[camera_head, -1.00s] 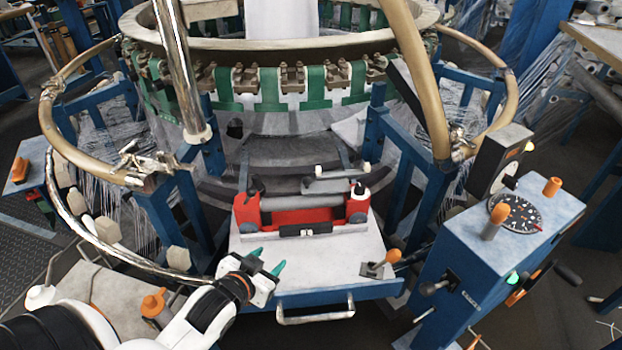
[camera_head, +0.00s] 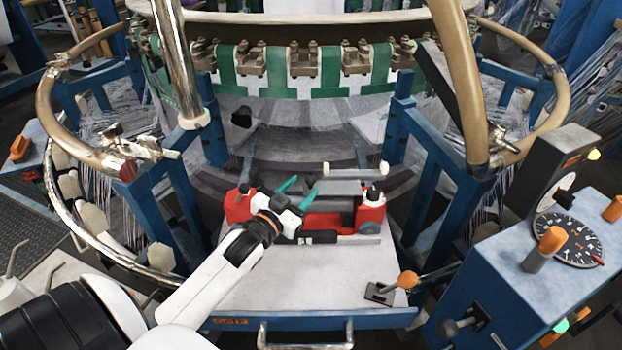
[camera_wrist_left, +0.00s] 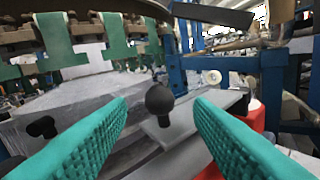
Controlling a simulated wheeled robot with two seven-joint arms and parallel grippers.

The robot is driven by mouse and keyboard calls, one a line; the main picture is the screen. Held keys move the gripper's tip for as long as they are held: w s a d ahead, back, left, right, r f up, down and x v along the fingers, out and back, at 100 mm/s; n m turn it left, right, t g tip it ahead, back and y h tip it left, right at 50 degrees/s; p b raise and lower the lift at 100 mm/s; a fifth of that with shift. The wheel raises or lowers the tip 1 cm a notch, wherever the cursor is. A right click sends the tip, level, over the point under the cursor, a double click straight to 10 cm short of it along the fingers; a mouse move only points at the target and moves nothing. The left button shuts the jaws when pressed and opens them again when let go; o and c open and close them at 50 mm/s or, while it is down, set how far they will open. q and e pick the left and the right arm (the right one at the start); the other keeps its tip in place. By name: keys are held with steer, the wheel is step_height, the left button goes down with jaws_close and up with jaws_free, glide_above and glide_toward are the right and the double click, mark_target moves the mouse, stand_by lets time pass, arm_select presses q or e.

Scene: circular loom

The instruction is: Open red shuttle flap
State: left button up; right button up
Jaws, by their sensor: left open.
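The red shuttle (camera_head: 370,216) sits on the pale platform in front of the loom ring. Its grey flap (camera_head: 338,187) lies along the top, with a white-ended bar (camera_head: 355,168) behind it. My left gripper (camera_head: 299,192) is open, its two green fingertips over the left-middle part of the shuttle and hiding some of it. In the left wrist view a black ball knob (camera_wrist_left: 159,100) shows between the open green fingers (camera_wrist_left: 160,125), with no visible contact. A bit of the red body (camera_wrist_left: 254,118) shows beyond the right finger. My right gripper is not in view.
A small orange-knobbed lever (camera_head: 407,280) stands on the platform (camera_head: 250,292), right of my arm. Blue posts (camera_head: 403,150) flank the shuttle. A blue control box (camera_head: 520,290) with a dial stands at the right. The platform's front is mostly clear.

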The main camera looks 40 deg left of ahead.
mark_target(307, 183)
arm_select(q)
steer(key=w, duration=0.4)
steer(key=shift+w, duration=0.35)
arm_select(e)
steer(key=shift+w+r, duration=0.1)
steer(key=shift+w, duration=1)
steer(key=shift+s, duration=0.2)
arm_select(q)
jaws_close()
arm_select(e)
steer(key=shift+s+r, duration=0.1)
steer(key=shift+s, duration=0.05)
